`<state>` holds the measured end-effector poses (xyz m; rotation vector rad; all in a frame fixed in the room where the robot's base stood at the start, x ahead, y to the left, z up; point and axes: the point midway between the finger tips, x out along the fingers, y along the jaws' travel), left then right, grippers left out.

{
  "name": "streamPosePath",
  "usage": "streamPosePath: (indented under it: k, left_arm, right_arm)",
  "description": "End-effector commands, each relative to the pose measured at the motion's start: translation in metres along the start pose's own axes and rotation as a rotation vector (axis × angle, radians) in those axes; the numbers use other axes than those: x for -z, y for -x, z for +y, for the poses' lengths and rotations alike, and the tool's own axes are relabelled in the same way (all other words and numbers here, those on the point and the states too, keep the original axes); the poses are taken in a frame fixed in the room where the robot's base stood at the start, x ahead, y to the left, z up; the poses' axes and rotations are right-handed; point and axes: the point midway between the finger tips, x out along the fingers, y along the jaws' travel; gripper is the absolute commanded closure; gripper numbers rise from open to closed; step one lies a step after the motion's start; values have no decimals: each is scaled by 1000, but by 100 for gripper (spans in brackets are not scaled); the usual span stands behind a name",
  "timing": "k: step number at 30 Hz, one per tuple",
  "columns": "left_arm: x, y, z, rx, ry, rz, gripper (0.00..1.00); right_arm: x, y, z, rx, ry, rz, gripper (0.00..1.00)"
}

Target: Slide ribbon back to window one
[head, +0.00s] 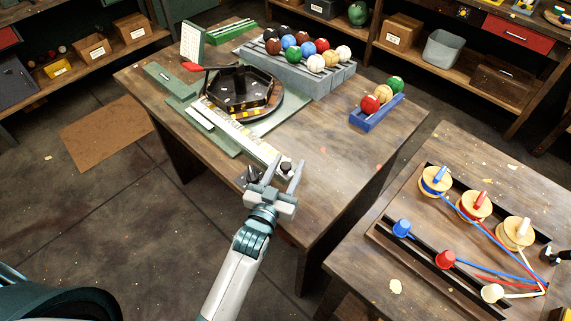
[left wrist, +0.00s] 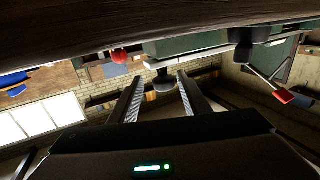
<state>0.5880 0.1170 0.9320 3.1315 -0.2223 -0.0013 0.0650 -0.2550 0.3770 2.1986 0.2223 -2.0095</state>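A pale strip with yellow and dark marks (head: 246,140), which looks like the ribbon, runs along the front of a green base (head: 213,132). I cannot read its windows. A dark knob (head: 286,167) stands at the strip's near right end. My left gripper (head: 284,161) is open at that end, its fingers spread on either side of the knob. In the left wrist view the open fingers (left wrist: 157,84) point toward a dark round knob (left wrist: 162,80). I cannot tell whether they touch it. My right gripper is not in view.
A black octagonal tray (head: 240,90) with a red-tipped lever (head: 193,67) sits behind the strip. A grey rack (head: 300,75) of coloured balls and a blue holder (head: 376,114) with several balls stand behind. A second table (head: 450,160) at right carries spools with coloured cords.

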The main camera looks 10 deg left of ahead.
Motion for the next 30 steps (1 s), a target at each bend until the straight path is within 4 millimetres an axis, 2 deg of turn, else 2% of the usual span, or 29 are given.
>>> streamPosePath:
  k: [8, 14, 20, 30]
  left_arm:
    - [0, 0, -2, 2, -2, 0, 58]
    - [-1, 9, -2, 2, -2, 0, 58]
    - [-3, 34, -2, 2, -2, -1, 58]
    - [-3, 97, -1, 1, -2, -1, 58]
  right_arm:
    - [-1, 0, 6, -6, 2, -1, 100]
    - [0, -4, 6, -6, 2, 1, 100]
    - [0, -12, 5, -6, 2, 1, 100]
    - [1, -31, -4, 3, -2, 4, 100]
